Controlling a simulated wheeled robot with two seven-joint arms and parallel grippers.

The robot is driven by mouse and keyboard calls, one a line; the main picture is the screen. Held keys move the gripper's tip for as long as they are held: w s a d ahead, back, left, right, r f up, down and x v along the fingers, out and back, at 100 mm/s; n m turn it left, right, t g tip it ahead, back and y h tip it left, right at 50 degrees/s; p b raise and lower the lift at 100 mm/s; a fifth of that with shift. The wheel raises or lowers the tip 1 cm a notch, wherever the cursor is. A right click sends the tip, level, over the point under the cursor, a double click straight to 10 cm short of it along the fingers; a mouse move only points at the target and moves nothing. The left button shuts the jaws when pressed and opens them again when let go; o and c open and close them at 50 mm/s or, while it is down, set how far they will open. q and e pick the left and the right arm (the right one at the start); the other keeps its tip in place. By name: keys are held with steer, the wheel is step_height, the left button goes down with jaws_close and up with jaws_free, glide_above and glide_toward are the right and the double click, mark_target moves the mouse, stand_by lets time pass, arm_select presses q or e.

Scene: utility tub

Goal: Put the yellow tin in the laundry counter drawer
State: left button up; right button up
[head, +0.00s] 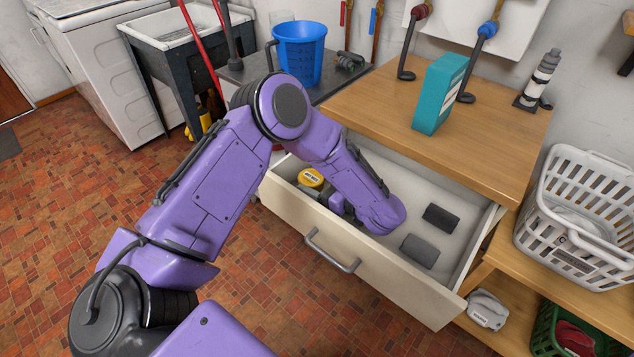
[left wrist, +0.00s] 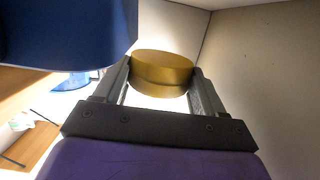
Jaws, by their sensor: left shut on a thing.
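The yellow tin (head: 311,177) is inside the open laundry counter drawer (head: 365,258), near its left end. In the left wrist view the tin (left wrist: 162,70) sits between the two fingers of my left gripper (left wrist: 160,84), which is shut on it. In the head view my left arm reaches over the drawer front, and the gripper (head: 322,188) is low in the drawer, partly hidden by its wrist. I cannot tell whether the tin touches the drawer floor. My right gripper is not in view.
Two dark grey items (head: 440,217) (head: 420,250) lie in the right part of the drawer. A teal box (head: 439,93) stands on the wooden counter (head: 385,95) above. A blue bucket (head: 300,52) stands behind my arm. A white basket (head: 578,215) is at the right.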

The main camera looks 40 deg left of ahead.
mark_target(322, 185)
arm_select(q)
steer(key=shift+f, duration=0.2)
steer(key=shift+f, duration=0.25)
steer(key=shift+s, duration=0.2)
steer(key=o, duration=1.1)
steer(key=shift+s+f, duration=0.1)
steer(key=shift+f, duration=0.05)
steer(key=v, duration=0.5)
steer(key=r+b+v, duration=0.1)
steer(key=v, duration=0.1)
steer(key=shift+w+d+r, duration=0.2)
steer(key=shift+w, duration=0.05)
